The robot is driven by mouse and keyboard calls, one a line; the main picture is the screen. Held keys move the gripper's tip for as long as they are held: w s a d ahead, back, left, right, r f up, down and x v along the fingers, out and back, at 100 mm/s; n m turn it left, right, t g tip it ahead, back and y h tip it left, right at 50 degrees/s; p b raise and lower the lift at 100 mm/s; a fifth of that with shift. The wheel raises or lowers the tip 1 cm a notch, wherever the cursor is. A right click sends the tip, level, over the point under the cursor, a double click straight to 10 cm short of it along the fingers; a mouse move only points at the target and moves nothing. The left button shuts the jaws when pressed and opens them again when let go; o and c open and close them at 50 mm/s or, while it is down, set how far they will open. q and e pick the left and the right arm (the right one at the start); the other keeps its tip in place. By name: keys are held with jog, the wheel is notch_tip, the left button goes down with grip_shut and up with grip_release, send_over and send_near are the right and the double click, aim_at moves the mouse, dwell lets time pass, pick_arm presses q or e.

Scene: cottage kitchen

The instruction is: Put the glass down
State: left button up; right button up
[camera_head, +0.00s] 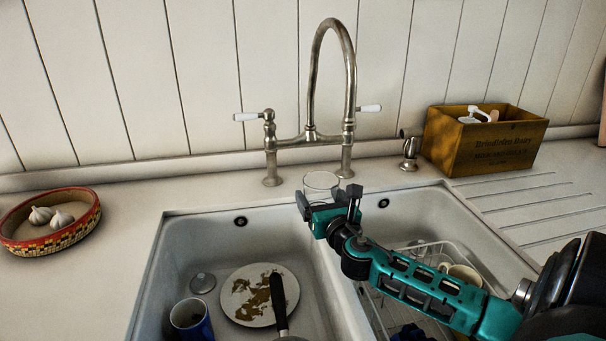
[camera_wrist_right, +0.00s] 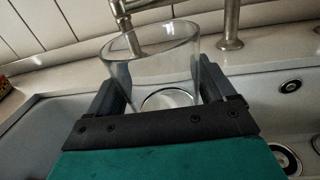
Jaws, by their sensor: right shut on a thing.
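A clear glass (camera_head: 321,181) is held upright in my right gripper (camera_head: 328,200), near the back of the double sink and in front of the tap. In the right wrist view the glass (camera_wrist_right: 150,62) stands between the two dark fingers of the right gripper (camera_wrist_right: 160,92), which are shut on its sides. Its round base shows low between the fingers. I cannot tell whether the base touches anything below. My left gripper is not in view.
The left basin (camera_head: 185,255) holds a dirty plate (camera_head: 245,308), a dark-handled utensil (camera_head: 278,295) and a blue mug (camera_head: 190,318). The right basin has a wire rack (camera_head: 440,250) with a cup. A bridge tap (camera_head: 345,100), wooden box (camera_head: 485,140) and garlic basket (camera_head: 50,238) stand behind and beside.

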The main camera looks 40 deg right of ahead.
jog(key=b+x, duration=0.1)
jog(key=x, duration=0.9)
jog(key=shift+w, duration=0.15)
jog(key=b+x, duration=0.1)
jog(key=x, duration=0.4)
jog(key=shift+f, duration=0.25)
jog(key=shift+f, duration=0.1)
jog(key=o, duration=1.1)
jog(key=shift+f+b, duration=0.1)
jog(key=shift+b, duration=0.2)
